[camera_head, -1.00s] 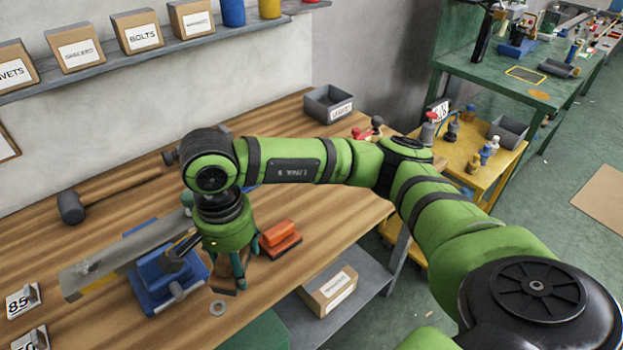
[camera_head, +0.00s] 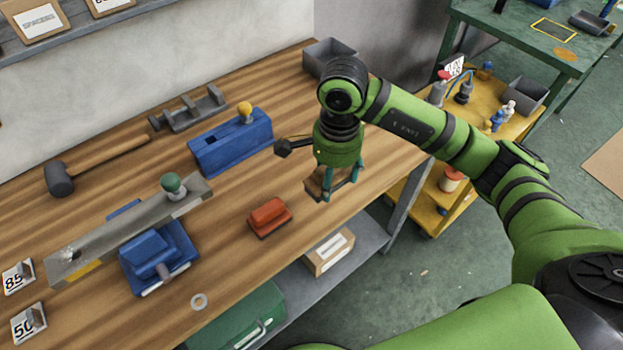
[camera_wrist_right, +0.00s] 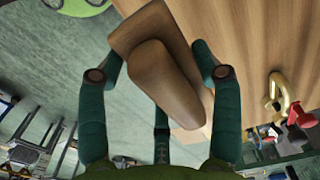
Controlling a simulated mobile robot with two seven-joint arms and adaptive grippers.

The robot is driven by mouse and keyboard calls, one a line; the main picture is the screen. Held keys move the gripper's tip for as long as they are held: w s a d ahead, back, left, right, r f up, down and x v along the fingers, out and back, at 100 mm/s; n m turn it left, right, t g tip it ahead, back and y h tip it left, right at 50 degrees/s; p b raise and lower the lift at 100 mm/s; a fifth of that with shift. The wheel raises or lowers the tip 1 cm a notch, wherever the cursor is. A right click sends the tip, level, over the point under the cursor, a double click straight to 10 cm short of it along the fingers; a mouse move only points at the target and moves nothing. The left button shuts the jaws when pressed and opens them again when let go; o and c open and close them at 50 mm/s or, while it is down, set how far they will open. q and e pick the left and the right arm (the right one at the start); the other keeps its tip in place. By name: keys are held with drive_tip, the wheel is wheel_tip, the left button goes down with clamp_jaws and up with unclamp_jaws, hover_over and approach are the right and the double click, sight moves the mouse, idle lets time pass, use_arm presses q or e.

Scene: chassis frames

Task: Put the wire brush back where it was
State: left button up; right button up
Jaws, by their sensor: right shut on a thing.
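My right gripper (camera_head: 336,190) is over the right part of the wooden workbench (camera_head: 160,165), near its front edge. It is shut on the wire brush (camera_head: 315,188), whose brown wooden body shows between the fingers. In the right wrist view, the brush (camera_wrist_right: 160,72) fills the space between the teal fingers of the gripper (camera_wrist_right: 158,75). Its bristles cannot be made out. I cannot tell whether the brush touches the bench. My left gripper is not in view.
A red-orange block (camera_head: 269,214) lies left of the gripper. A blue vise (camera_head: 160,258) holds a long metal bar (camera_head: 120,235). A blue tool with a yellow knob (camera_head: 230,142), a mallet (camera_head: 62,178) and a grey bin (camera_head: 328,56) are on the bench. A yellow cart (camera_head: 480,135) stands right.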

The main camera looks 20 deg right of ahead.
drive_tip(key=w+a+f, duration=0.1)
drive_tip(key=w, duration=0.1)
drive_tip(key=w+a+f+p, duration=0.1)
drive_tip(key=w+a+f, duration=0.1)
drive_tip(key=shift+a, duration=0.15)
drive_tip(key=shift+w+a+f, duration=0.25)
drive_tip(key=shift+w+f, duration=0.1)
wheel_tip(320, 180, down, 3)
drive_tip(key=shift+f+p, duration=0.1)
drive_tip(key=shift+p, duration=0.95)
drive_tip(key=shift+f, duration=0.3)
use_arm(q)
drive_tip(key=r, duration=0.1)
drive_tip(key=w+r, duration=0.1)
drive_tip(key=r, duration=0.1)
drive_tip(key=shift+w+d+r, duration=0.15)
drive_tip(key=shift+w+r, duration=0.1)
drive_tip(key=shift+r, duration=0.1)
use_arm(e)
drive_tip(key=shift+f, duration=0.1)
drive_tip(key=shift+f, duration=0.1)
drive_tip(key=o, duration=1.1)
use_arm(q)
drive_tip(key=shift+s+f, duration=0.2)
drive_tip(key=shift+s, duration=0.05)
